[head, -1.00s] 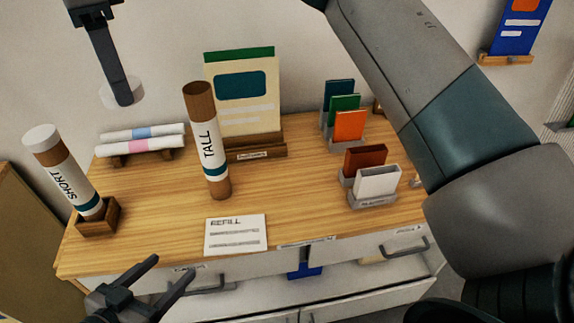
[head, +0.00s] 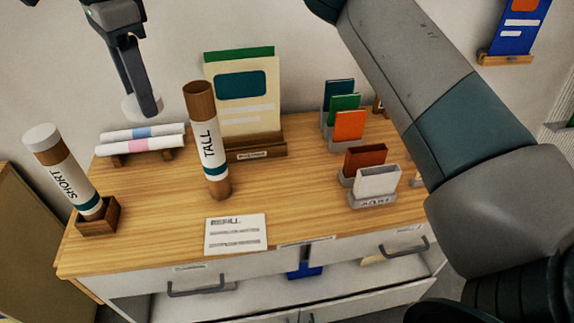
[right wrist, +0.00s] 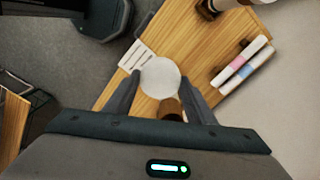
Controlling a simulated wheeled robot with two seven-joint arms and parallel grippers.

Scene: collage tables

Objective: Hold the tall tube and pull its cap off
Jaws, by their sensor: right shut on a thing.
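The tall tube (head: 213,150), white with a TALL label, a teal band and brown ends, stands on the wooden tabletop in the head view. Its brown top is bare, with no cap on it. My right gripper (head: 146,104) is at the upper left, left of the tube's top and apart from it. It is shut on a round white cap (head: 129,108). My left gripper is out of view.
The white-capped short tube (head: 62,172) leans in a wooden holder (head: 97,227) at left. Rolled papers (head: 142,137) lie behind. A poster stand (head: 255,151), card holders (head: 372,200) and a REFILL card (head: 236,243) surround the tall tube. Drawers (head: 200,279) are below.

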